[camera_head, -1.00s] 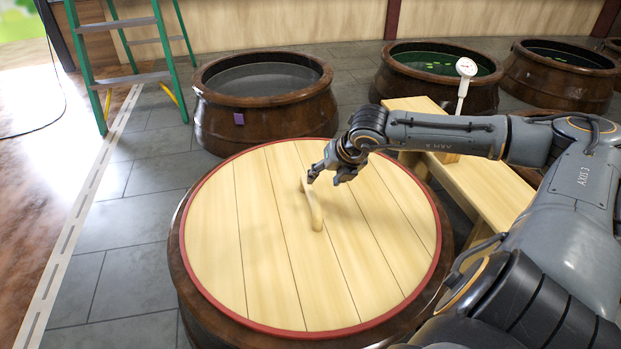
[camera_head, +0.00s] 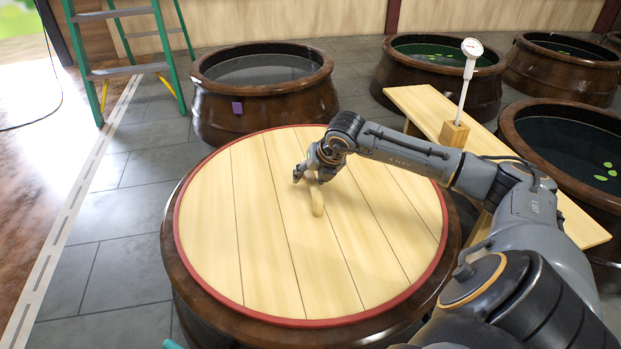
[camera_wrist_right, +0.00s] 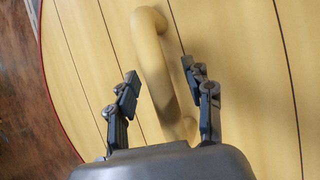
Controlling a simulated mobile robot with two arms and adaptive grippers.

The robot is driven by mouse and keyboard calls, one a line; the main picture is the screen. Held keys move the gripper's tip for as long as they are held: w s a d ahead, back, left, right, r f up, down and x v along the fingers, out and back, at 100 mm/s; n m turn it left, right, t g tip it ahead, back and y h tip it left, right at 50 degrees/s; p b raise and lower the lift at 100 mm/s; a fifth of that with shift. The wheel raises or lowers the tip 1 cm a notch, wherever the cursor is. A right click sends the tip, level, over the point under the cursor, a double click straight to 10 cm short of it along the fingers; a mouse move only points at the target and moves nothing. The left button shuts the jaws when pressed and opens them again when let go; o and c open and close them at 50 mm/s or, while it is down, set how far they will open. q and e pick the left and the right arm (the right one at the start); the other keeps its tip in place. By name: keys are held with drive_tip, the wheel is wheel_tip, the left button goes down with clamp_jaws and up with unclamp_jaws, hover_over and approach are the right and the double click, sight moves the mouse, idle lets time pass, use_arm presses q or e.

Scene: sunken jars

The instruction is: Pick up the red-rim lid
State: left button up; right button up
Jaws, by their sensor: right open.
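The red-rim lid (camera_head: 259,279) is a round cover of pale wooden planks with a red edge. It lies on a large brown jar (camera_head: 190,290) in the head view. Its pale bar handle (camera_head: 317,205) stands up near the middle, and my right gripper hides part of it. My right gripper (camera_head: 309,178) is open over the handle. In the right wrist view the handle (camera_wrist_right: 154,60) runs between the two spread fingers of my right gripper (camera_wrist_right: 160,80). I cannot tell whether either finger touches it. My left gripper does not show.
Several other sunken jars stand around, one (camera_head: 262,105) behind the lid and one (camera_head: 585,160) at the right. A wooden bench (camera_head: 425,105) with a white-headed gauge (camera_head: 470,60) is right of the lid. A green ladder (camera_head: 125,70) stands at the back left.

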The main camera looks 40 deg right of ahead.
clamp_jaws()
drive_tip(key=shift+w+r, duration=0.15)
drive_tip(key=shift+r, duration=0.05)
drive_tip(key=shift+r, duration=0.1)
